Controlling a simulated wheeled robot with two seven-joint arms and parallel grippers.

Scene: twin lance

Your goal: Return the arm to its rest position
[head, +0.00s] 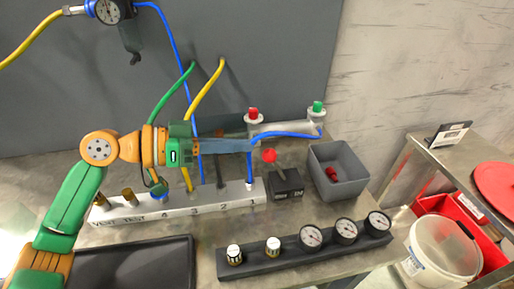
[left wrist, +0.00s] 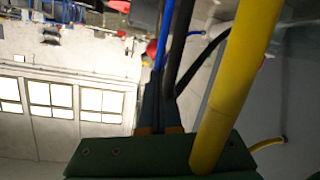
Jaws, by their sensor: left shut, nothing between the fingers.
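My left arm, green and orange, comes in from the left in the head view. Its left gripper (head: 250,146) is shut and empty, with its fingers pointing right above the grey numbered manifold block (head: 215,199). Its fingertips are close to the blue hose (head: 285,135) that runs to the pipe fitting; I cannot tell whether they touch. In the left wrist view the shut fingers (left wrist: 158,95) stand near a yellow hose (left wrist: 240,75), which crosses in front of the gripper body. My right gripper is not in view.
Yellow and green hoses (head: 208,85) hang around the gripper. A black box with a red knob (head: 286,184), a grey bin (head: 340,184) and a gauge rack (head: 300,251) stand on the bench. A white bucket (head: 440,250) is at the right.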

